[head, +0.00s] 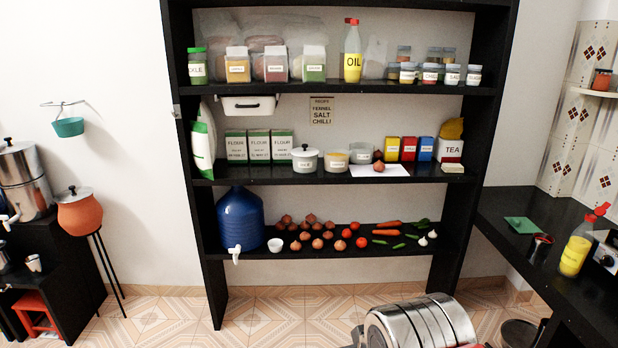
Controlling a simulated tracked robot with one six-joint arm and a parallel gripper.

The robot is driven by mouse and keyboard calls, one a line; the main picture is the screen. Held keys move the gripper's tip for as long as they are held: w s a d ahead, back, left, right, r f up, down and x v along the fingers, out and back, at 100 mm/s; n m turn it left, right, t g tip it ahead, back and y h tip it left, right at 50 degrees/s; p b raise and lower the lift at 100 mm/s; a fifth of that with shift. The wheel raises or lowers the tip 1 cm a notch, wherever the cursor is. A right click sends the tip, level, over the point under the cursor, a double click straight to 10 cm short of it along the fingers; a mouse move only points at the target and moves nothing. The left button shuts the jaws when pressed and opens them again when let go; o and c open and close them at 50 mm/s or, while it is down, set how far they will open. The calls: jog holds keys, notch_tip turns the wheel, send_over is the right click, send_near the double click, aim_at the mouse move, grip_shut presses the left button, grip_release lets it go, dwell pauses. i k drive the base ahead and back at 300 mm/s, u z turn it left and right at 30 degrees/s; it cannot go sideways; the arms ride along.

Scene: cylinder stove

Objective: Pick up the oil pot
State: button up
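No pot in view can be clearly read as an oil pot. A yellow bottle labelled OIL (353,52) with a red cap stands upright on the top shelf. A similar yellow bottle with a red top (577,246) stands on the right counter. A white lidded pot (305,158) stands on the middle shelf; its small label is unreadable. A banded steel cylinder (420,322) lies tilted at the bottom edge, partly cut off. Small grey and red pieces show beside it; I cannot tell what they are. I cannot make out my gripper.
The black shelf also holds jars, flour boxes, a blue water jug (240,218) and vegetables. A dark counter (505,222) with a green tray (522,225) runs along the right. An orange pot (80,212) stands on a tall stand at left.

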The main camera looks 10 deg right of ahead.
aim_at(541, 243)
jog(key=z, duration=0.25)
jog(key=i, duration=1.45)
jog(key=z, duration=0.55)
jog(key=i, duration=0.75)
jog(key=z, duration=0.65)
jog(key=i, duration=1.1)
jog(key=z, duration=0.35)
